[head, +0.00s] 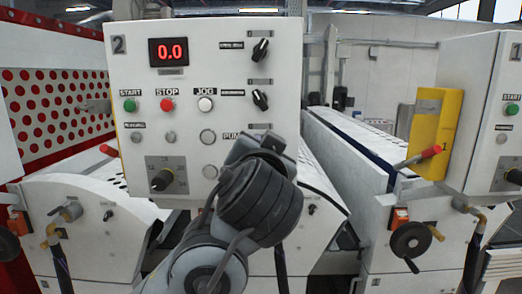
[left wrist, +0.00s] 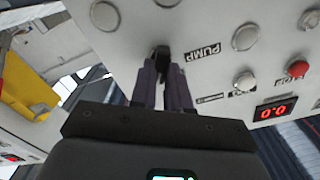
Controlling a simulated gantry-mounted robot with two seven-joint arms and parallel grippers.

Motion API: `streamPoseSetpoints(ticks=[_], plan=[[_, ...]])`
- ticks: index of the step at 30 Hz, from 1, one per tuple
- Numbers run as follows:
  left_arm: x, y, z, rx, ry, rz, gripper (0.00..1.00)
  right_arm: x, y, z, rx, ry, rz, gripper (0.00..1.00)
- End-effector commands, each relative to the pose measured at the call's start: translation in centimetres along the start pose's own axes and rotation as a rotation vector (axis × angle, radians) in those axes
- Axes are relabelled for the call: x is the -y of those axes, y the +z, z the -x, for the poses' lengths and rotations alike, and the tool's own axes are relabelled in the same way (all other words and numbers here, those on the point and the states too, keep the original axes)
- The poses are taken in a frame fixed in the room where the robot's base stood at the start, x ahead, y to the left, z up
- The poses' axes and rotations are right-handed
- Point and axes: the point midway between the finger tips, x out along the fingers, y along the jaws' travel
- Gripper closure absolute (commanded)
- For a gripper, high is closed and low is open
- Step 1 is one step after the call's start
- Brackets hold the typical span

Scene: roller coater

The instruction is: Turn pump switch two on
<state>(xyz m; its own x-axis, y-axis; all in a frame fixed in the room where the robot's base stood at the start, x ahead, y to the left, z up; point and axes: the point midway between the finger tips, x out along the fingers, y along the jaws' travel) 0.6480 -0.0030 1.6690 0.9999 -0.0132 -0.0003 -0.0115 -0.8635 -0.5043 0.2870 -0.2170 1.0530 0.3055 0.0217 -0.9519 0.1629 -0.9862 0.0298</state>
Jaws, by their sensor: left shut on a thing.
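The white control panel (head: 120,60) marked 2 faces me in the head view. Its PUMP label (head: 231,135) is partly covered by my left gripper (head: 265,142), which reaches up from below against the panel's lower right. In the left wrist view the dark fingers of my left gripper (left wrist: 165,78) are closed on a small black pump switch (left wrist: 161,55) beside the PUMP label (left wrist: 203,52). The gripper hides that switch in the head view, and its exact angle is hard to tell. My right gripper is not in view.
Two black rotary switches (head: 260,50) sit above the gripper. START (head: 130,105), STOP (head: 167,104) and JOG (head: 205,104) buttons are to the left, below a red 0.0 display (head: 172,52). A panel marked 1 (head: 478,100) with a yellow box (head: 436,125) stands at right.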

Motion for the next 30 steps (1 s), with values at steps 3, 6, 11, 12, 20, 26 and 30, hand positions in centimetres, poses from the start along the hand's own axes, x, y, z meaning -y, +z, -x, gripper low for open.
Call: streamPoseSetpoints(ticks=[3, 6, 11, 12, 20, 26, 30], plan=[[0.01, -0.02, 0.0, 0.0, 0.0, -0.01, 1.0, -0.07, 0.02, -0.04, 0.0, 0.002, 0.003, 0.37], [0.01, -0.03, 0.0, 0.0, 0.0, -0.013, 1.0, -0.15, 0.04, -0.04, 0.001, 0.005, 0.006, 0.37], [0.0, -0.04, 0.0, 0.0, 0.0, -0.013, 1.0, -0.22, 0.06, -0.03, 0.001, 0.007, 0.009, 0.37], [0.0, -0.04, 0.0, 0.0, 0.0, -0.013, 1.0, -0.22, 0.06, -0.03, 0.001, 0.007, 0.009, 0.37], [0.0, -0.03, 0.0, 0.0, 0.0, -0.012, 0.58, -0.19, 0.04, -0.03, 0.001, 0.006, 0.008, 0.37], [-0.01, -0.02, 0.02, 0.0, 0.0, -0.011, 0.58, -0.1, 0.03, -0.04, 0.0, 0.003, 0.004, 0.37], [-0.07, 0.05, 0.55, -0.001, 0.0, -0.01, 0.58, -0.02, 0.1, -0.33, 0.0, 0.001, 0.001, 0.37]])
